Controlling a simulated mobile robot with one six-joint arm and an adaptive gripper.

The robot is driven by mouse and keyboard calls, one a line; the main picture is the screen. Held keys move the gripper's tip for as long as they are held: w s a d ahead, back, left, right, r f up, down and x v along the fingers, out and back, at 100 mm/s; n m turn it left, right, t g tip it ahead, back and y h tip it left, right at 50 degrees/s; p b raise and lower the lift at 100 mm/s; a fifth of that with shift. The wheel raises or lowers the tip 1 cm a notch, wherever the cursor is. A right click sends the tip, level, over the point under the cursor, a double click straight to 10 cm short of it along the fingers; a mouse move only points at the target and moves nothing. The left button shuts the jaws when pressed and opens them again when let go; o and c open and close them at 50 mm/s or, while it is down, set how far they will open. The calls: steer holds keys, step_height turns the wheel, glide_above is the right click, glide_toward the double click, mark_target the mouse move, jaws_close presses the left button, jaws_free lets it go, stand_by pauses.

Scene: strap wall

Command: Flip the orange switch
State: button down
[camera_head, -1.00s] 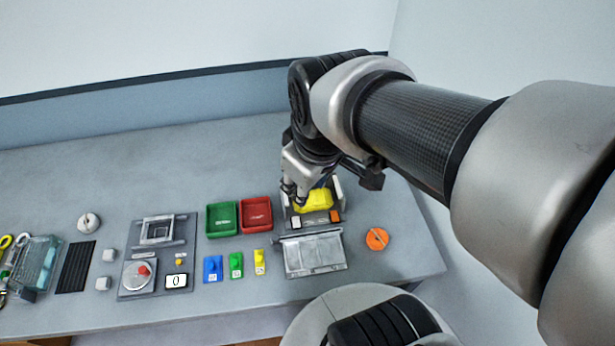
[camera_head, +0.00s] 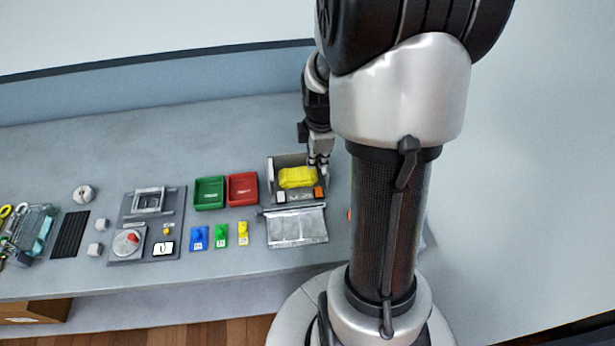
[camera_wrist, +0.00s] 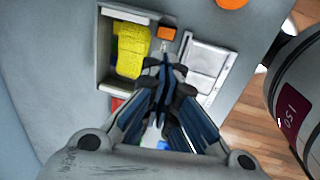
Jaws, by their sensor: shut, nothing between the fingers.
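The orange switch (camera_head: 319,192) is a small orange square at the front right corner of an open grey box (camera_head: 271,172). It also shows in the wrist view (camera_wrist: 166,33), just beyond my fingertips. A white square (camera_head: 281,197) sits at the box's front left corner. A yellow bundle (camera_head: 297,177) lies inside the box. My gripper (camera_head: 319,172) is shut and empty, pointing down over the box's right side, close to the orange switch. In the wrist view its fingertips (camera_wrist: 164,62) are together; I cannot tell whether they touch anything.
A grey lid or panel (camera_head: 297,227) lies in front of the box. Red (camera_head: 243,188) and green (camera_head: 209,193) trays stand to the left, with blue, green and yellow blocks before them. A round orange object (camera_wrist: 232,2) is partly hidden by my arm in the head view.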

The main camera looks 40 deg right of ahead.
mark_target(319, 192)
steer(key=f+b, duration=0.1)
steer(key=f, duration=0.3)
steer(key=w+f+b, duration=0.1)
steer(key=f+b, duration=0.1)
steer(key=f, duration=0.3)
steer(key=w+d+f+b, duration=0.1)
steer(key=f+b, duration=0.1)
steer(key=f, duration=0.3)
steer(key=shift+d+p, duration=0.1)
steer(key=shift+p, duration=0.25)
